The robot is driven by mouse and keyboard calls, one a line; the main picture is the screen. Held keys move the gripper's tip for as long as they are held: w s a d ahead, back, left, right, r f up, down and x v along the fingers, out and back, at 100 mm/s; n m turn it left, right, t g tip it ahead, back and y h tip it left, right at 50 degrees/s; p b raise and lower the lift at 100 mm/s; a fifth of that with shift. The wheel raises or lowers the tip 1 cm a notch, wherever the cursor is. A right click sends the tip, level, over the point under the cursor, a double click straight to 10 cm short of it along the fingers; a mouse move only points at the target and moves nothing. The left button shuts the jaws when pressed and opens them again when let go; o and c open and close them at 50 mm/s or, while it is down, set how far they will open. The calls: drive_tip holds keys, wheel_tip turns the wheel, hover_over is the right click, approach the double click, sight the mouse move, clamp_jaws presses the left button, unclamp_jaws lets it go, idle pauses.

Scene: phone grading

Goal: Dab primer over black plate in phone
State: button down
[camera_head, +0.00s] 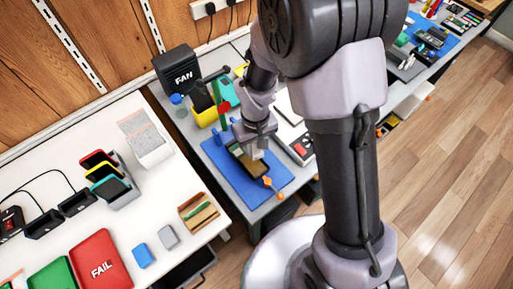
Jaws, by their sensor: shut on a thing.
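A phone (248,164) lies on the blue mat (228,172) on the grey bench. Its upper face looks dark and brownish; the black plate cannot be made out at this size. My gripper (257,153) is low over the phone and covers part of it. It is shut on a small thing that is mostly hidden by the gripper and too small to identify. Whether this thing touches the phone cannot be told. A small orange-tipped item (267,182) shows at the phone's near right end. No primer container can be made out for sure.
Another orange item (280,197) lies at the mat's near edge. A yellow holder (204,112) and the black FAN box (177,70) stand behind. A white table (165,215) at left bears a red FAIL tray (101,264). My arm hides the bench's right part.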

sight(256, 149)
drive_tip(key=shift+r+p, duration=1.5)
drive_tip(key=shift+r, duration=0.75)
drive_tip(key=shift+w+f, duration=0.1)
